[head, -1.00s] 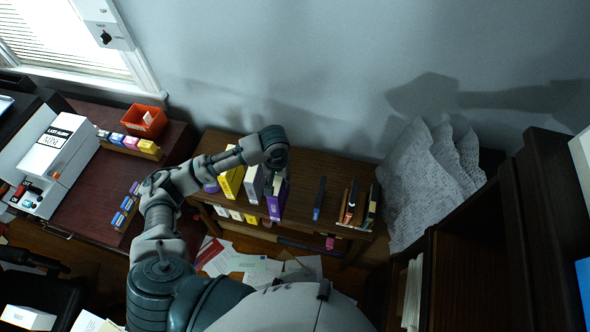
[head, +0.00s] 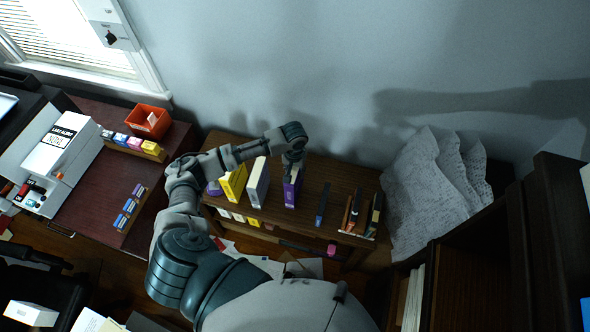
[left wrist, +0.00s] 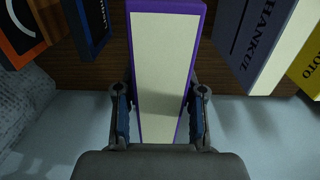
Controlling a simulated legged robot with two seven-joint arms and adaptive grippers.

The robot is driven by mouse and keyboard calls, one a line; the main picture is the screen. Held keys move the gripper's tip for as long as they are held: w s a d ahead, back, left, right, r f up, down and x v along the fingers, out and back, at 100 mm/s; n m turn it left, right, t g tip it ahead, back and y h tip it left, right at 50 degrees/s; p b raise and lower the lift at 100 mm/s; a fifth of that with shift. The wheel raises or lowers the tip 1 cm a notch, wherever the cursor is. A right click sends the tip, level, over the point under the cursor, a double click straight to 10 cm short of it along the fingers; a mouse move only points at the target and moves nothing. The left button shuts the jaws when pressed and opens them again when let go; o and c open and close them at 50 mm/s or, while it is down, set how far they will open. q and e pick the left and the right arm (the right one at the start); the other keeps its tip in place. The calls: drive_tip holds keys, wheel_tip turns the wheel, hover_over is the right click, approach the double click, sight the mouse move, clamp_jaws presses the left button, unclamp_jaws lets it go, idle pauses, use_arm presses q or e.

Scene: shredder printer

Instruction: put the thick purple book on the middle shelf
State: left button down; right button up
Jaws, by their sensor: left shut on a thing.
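The thick purple book (head: 291,192) stands upright at the top of the low wooden bookcase, in line with the row of books. My left gripper (head: 292,160) is shut on it from above and behind. In the left wrist view the book (left wrist: 163,60), with pale pages and a purple cover edge, sits between the two fingers of the left gripper (left wrist: 161,110). Whether its bottom rests on the wood I cannot tell. The bookcase's top board (head: 340,178) has a lower shelf under it, partly hidden. My right gripper is not in view.
A pale thick book (head: 257,184) and a yellow book (head: 233,184) stand left of the purple one. A thin dark-blue book (head: 323,203) stands to the right, with a gap between. Several dark books are farther right. Crumpled paper (head: 425,195) lies beyond the bookcase.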

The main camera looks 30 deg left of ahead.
use_arm(q)
drive_tip(key=w+f, duration=0.1)
drive_tip(key=f, duration=0.1)
drive_tip(key=w+a+f, duration=0.1)
drive_tip(key=shift+w+a+f, duration=0.1)
drive_tip(key=shift+f, duration=0.25)
drive_tip(key=c, duration=0.7)
unclamp_jaws()
drive_tip(key=shift+a+f, duration=0.1)
drive_tip(key=shift+a, duration=0.05)
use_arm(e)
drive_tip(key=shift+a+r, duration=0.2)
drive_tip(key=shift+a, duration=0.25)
